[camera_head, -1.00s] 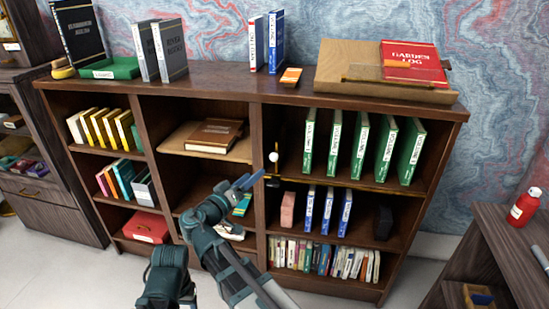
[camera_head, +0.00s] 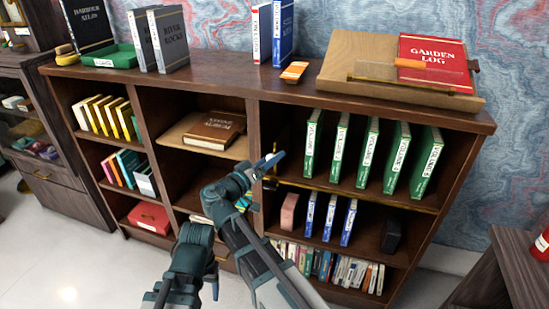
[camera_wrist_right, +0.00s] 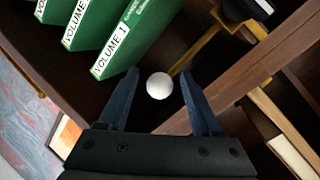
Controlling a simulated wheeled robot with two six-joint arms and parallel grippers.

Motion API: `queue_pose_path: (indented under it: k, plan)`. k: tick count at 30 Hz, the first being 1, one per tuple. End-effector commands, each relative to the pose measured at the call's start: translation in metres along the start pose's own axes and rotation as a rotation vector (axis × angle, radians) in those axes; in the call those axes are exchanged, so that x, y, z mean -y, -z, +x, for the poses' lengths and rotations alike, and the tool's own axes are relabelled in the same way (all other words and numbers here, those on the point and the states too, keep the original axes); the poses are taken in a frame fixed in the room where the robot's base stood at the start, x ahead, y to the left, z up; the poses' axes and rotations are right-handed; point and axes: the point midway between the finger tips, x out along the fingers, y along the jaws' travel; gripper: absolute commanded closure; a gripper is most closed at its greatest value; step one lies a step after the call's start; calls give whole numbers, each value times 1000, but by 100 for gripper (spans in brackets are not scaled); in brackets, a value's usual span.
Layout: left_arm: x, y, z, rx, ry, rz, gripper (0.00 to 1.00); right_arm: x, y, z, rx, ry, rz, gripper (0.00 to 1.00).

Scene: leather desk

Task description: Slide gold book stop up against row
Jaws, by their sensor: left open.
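The row of green volumes (camera_head: 370,152) stands on the upper right shelf, its left end book labelled Volume 1 (camera_wrist_right: 128,38) in the right wrist view. Left of the row is the gold book stop (camera_wrist_right: 205,45), partly seen, with a white round knob (camera_wrist_right: 159,86). In the head view my gripper mostly hides it. My right gripper (camera_head: 276,160) is at the left end of that shelf. Its fingers (camera_wrist_right: 159,75) are open on either side of the knob, with gaps showing. My left gripper (camera_head: 215,286) is low in front of the bookcase, partly hidden, open and empty.
A gold rail (camera_head: 345,194) runs along the shelf's front edge. A wooden divider (camera_head: 254,140) stands just left of my right gripper. Blue books (camera_head: 330,218) and a pink block (camera_head: 290,212) stand on the shelf below. A red bottle (camera_head: 542,240) is at far right.

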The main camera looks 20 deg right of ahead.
Motion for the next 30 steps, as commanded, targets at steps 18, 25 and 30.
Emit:
queue_pose_path:
  k: [18, 25, 30]
  plan:
    - [0, 0, 0, 0, 0, 0, 35, 0, 0, 0, 0, 0, 0, 100]
    - [0, 0, 0, 0, 0, 0, 35, 0, 0, 0, 0, 0, 0, 100]
    - [0, 0, 0, 0, 0, 0, 35, 0, 0, 0, 1, 0, 0, 100]
